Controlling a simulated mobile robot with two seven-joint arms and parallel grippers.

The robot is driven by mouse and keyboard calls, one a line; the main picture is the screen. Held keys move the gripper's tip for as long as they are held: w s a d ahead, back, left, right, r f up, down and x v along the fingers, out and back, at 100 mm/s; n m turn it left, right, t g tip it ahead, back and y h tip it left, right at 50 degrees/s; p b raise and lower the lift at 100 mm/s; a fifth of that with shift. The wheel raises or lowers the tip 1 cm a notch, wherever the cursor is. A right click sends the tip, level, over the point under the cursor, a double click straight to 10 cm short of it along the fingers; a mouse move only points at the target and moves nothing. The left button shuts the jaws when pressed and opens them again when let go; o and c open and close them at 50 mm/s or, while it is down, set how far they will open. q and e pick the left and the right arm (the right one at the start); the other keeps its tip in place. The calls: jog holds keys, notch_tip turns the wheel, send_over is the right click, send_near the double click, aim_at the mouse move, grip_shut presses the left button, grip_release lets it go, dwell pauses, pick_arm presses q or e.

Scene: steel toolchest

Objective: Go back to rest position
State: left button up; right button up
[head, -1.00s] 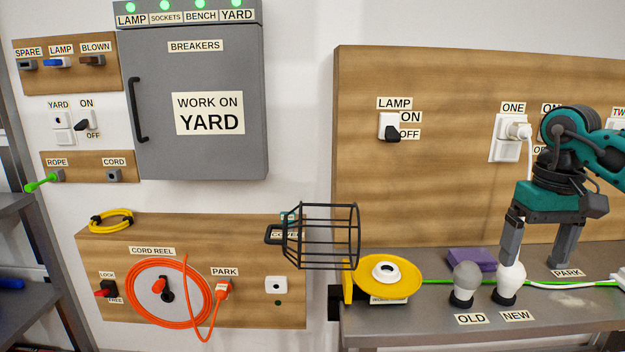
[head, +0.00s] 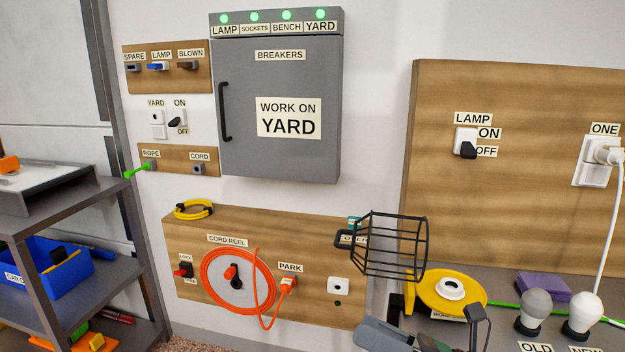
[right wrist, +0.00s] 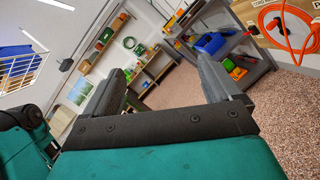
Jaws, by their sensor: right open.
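My right gripper (head: 432,332) shows at the bottom edge of the head view, in front of the bench and below the yellow lamp base. Its fingers are apart with nothing between them, as the right wrist view (right wrist: 160,84) also shows; that view looks out over open floor. My left gripper is in neither view. The grey bulb (head: 534,311) stands by the OLD label and the white bulb (head: 582,316) by the NEW label, both upright and clear of the gripper.
The yellow lamp base (head: 452,290) sits at the bench's left end, with the black wire cage (head: 390,246) beside it. An orange cord reel (head: 212,285) hangs on the lower board. A shelf with a blue bin (head: 52,272) stands at the left. The floor (right wrist: 180,110) has free room.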

jog(key=s+d+f+n+h, duration=0.2)
jog(key=s+f+n+h, duration=0.2)
jog(key=f+n, duration=0.3)
jog(key=s+d+f+n+t+h+p, duration=0.1)
jog(key=s+d+f+n+h, duration=0.2)
jog(key=n, duration=1.2)
jog(key=s+d+f+n+h, duration=0.3)
jog(key=s+f+n+h, duration=0.3)
jog(key=f+n+h, duration=0.3)
notch_tip(320, 180, down, 4)
jog(key=n, duration=0.2)
jog(key=shift+s+f+n+t, duration=0.2)
jog(key=shift+s+n+t, duration=0.1)
jog(key=shift+s+n, duration=0.1)
jog(key=shift+w+p, duration=0.1)
jog(key=shift+p, duration=0.2)
